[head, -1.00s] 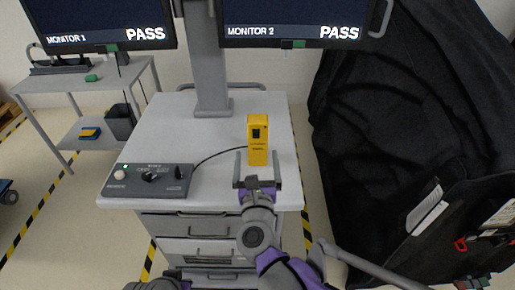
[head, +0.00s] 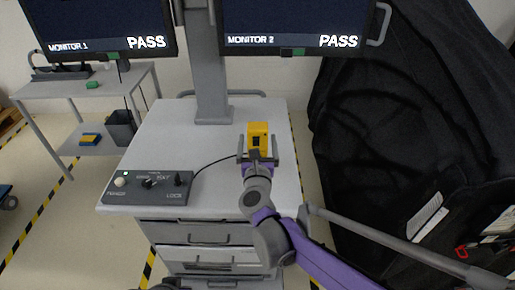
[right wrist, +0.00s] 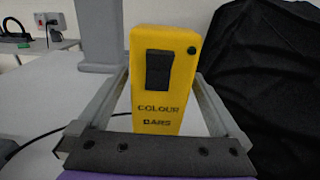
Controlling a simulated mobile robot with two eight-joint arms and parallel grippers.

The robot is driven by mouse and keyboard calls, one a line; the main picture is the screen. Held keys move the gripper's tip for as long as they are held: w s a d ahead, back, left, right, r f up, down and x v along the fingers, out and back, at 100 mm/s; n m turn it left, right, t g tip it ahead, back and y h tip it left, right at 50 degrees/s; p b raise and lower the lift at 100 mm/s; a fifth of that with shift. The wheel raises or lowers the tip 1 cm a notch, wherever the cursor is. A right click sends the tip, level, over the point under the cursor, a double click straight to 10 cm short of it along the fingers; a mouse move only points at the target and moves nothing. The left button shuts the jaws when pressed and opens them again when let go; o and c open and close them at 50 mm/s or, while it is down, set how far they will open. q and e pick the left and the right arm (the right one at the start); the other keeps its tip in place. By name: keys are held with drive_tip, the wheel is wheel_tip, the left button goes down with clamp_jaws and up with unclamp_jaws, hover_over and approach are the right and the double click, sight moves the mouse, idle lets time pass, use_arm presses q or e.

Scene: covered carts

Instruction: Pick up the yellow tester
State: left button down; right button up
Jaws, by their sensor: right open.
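The yellow tester (head: 258,131) stands upright on the grey cart top (head: 160,133), near its right side. In the right wrist view the tester (right wrist: 160,100) shows a dark switch and the words "COLOUR BARS". My right gripper (head: 258,146) is open, with one finger on each side of the tester. In the right wrist view gaps show between the fingers (right wrist: 158,95) and the tester's sides. My left gripper cannot be made out.
A dark control box (head: 148,185) with knobs sits at the cart's front left, and a black cable runs from it towards the tester. Two monitors reading PASS hang above. A black-covered shape (head: 400,110) stands right of the cart.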

drive_tip(key=shift+c, duration=0.3)
clamp_jaws()
drive_tip(key=shift+r, duration=0.1)
drive_tip(key=shift+r, duration=0.55)
wheel_tip(320, 180, up, 2)
drive_tip(key=shift+r, duration=0.15)
approach(258, 139)
drive_tip(key=s, duration=0.4)
drive_tip(key=shift+s+f, duration=0.2)
drive_tip(key=shift+f, duration=0.1)
